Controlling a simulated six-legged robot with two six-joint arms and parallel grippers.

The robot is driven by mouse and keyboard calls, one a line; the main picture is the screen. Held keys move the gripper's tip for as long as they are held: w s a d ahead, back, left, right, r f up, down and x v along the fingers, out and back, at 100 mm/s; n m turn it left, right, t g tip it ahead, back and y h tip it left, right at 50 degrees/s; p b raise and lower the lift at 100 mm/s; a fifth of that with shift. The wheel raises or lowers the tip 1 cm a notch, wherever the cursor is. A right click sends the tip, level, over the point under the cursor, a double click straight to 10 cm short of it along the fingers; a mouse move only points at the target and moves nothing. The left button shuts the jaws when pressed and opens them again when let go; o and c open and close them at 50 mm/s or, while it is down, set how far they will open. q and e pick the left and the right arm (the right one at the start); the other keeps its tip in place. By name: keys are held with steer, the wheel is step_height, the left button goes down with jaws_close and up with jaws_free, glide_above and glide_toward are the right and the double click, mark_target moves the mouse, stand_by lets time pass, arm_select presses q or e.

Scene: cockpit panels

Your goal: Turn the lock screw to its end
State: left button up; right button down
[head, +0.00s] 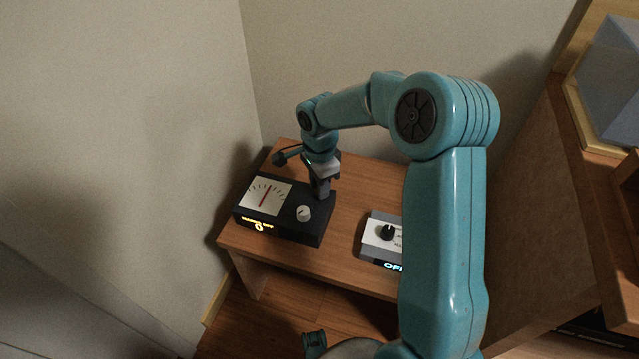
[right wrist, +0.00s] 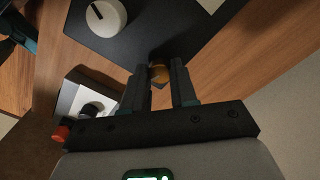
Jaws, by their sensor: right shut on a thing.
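The lock screw (right wrist: 160,73) is a small brass-coloured piece at the edge of the black gauge box (head: 285,231), seen between my fingers in the right wrist view. In the head view my gripper and wrist hide it. My right gripper (head: 320,189) points down at the back right of the box. In the right wrist view its two dark fingers (right wrist: 164,85) are shut on the screw. The box has a white gauge (head: 267,196) with a red needle, a white knob (head: 303,213) and a small yellow display. My left gripper is not in view.
A grey and white box (head: 380,246) with a black knob (head: 385,232) and a lit display stands right of the gauge box, partly behind my right arm. Both are on a wooden table (head: 345,258). Walls stand close at the left and back. A wooden cabinet is at the right.

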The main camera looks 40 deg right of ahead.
steer(key=shift+d, duration=0.1)
steer(key=c, duration=0.9)
jaws_free()
step_height(320, 180, up, 16)
steer(key=p, duration=0.6)
steer(key=shift+r, duration=0.2)
